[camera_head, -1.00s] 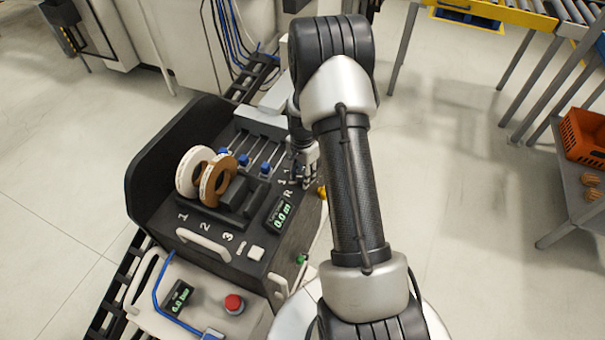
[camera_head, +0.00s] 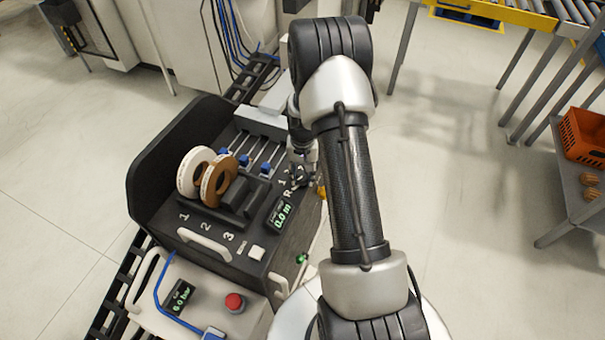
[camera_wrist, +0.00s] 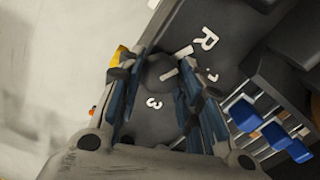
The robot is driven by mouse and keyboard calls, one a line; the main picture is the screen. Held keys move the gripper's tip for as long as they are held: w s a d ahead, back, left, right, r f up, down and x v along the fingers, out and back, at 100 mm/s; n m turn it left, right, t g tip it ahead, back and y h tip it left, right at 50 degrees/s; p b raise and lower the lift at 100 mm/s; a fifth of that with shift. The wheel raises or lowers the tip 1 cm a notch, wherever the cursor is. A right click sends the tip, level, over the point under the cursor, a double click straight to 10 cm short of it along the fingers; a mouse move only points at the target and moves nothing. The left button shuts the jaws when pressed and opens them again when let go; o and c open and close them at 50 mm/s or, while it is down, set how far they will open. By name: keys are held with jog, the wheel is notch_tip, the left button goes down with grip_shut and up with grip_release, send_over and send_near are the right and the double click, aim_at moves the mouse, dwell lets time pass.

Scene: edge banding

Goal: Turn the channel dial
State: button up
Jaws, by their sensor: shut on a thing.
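The channel dial (camera_wrist: 160,70) is a dark round knob with a white pointer mark, seen between my fingers in the wrist view. White labels on the dark panel around it include an R and a 3. My gripper (camera_wrist: 165,82) reaches down over the dial, one finger on each side, shut on it. In the head view my gripper (camera_head: 299,174) is at the right edge of the black machine top, beside the R label. The dial is hidden there by the fingers.
A white and a brown tape roll (camera_head: 215,180) stand left of my gripper. Blue-ended slides (camera_head: 246,160) lie behind them, and a green 0.0 m display (camera_head: 282,214) sits in front. A red button (camera_head: 235,302) is on the front cart.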

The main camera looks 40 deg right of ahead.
aim_at(302, 176)
jog(key=shift+n, duration=0.3)
jog(key=o, duration=1.1)
notch_tip(302, 176, up, 12)
jog(key=shift+r, duration=0.1)
dwell(0.6)
